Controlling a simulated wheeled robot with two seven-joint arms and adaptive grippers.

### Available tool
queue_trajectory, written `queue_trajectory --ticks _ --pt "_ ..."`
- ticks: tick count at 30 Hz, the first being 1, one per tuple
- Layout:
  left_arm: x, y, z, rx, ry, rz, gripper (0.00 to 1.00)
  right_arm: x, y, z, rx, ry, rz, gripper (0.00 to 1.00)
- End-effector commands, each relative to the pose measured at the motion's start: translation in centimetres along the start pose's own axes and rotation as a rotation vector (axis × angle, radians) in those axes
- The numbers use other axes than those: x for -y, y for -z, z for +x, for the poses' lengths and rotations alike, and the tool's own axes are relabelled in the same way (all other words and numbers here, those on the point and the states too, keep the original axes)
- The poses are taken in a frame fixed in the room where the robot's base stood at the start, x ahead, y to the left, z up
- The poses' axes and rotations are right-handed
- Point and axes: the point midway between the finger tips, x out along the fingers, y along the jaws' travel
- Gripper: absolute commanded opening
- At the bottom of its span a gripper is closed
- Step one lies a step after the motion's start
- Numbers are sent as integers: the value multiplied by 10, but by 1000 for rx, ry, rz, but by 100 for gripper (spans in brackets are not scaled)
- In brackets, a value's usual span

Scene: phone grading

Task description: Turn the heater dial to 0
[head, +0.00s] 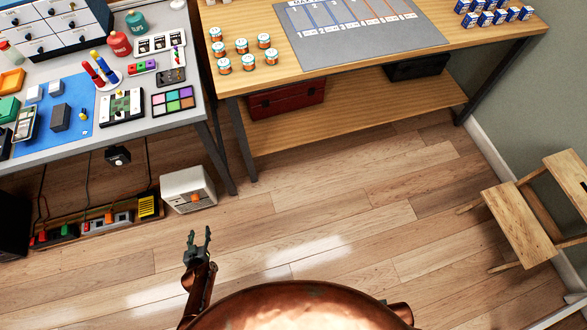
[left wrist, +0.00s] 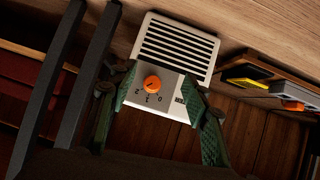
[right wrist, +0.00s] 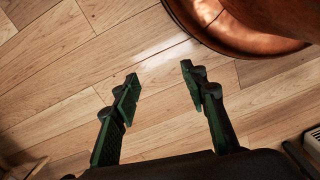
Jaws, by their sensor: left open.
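The heater (head: 188,190) is a small white box with a slatted grille, standing on the floor below the workbench. Its orange dial (left wrist: 152,83) sits on a pale panel with the marks 0, 1 and 2, upside down in the left wrist view. I cannot tell for certain which mark the dial points to. My left gripper (head: 199,234) is open and empty, in front of the heater and apart from it. In the left wrist view its fingers stand on either side of the dial panel. My right gripper (right wrist: 160,74) is open and empty above bare floor.
A power strip (left wrist: 292,90) with plugs lies left of the heater in the head view. The workbench leg (head: 218,155) stands close on its right. A wooden stool (head: 520,225) is at the far right. The floor (head: 330,215) between is clear.

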Motion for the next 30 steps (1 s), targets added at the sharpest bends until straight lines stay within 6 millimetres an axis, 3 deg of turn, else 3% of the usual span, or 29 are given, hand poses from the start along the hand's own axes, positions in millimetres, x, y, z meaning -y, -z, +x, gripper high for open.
queue_trajectory --ticks 1,4,9,12,17,30 --pt "0 1 23 -34 10 -19 44 1 -1 -3 11 4 5 40" --pt "0 26 47 -106 29 -57 44 2 0 -27 20 9 11 40" --pt "-1 53 68 -175 49 -95 44 3 0 -54 25 12 16 40" --pt "-1 60 73 -189 52 -103 44 4 1 -58 20 16 16 40" --pt "0 63 87 -190 53 -102 44 11 13 -46 -25 36 8 40" --pt "3 70 136 -187 53 -102 44 42 63 9 -232 122 -5 40"
